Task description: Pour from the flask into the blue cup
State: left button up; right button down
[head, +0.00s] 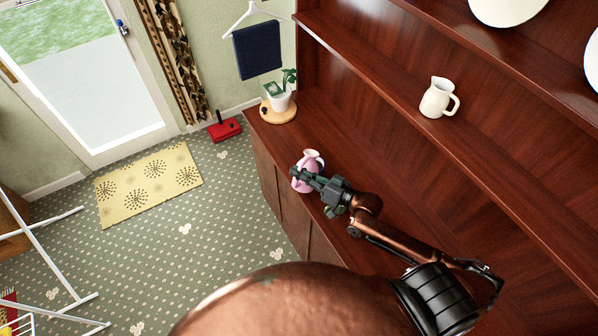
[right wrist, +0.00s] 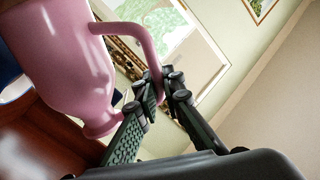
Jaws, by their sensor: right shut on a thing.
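A pink jug (head: 312,158) with a curved handle is at the edge of the dark wooden cabinet in the head view, partly covered by my right gripper (head: 307,178). It fills the left of the right wrist view (right wrist: 62,50). My right gripper (right wrist: 156,88) is shut on the jug's handle. Whether the jug rests on the cabinet top or hangs just above it, I cannot tell. I see nothing that is clearly a flask, unless it is this jug, and no blue cup. My left gripper is not in view.
The cabinet top (head: 345,165) is mostly bare. A potted plant (head: 280,101) stands on a round wooden board at its far end. A cream pitcher (head: 439,97) stands on the shelf above. A dark blue cloth (head: 257,50) hangs on the wall. A white rack (head: 45,250) stands at left.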

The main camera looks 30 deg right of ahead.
jog(key=n, duration=0.3)
jog(key=shift+f+b, duration=0.2)
jog(key=shift+b, duration=0.2)
jog(key=shift+w+d+r+n+t, duration=0.1)
jog(key=shift+r+n+t, duration=0.1)
jog(key=shift+n, duration=0.4)
jog(key=shift+w+d+r+n+t, duration=0.1)
jog(key=shift+r+n, duration=0.05)
jog(key=shift+n, duration=0.45)
jog(key=shift+r, duration=0.1)
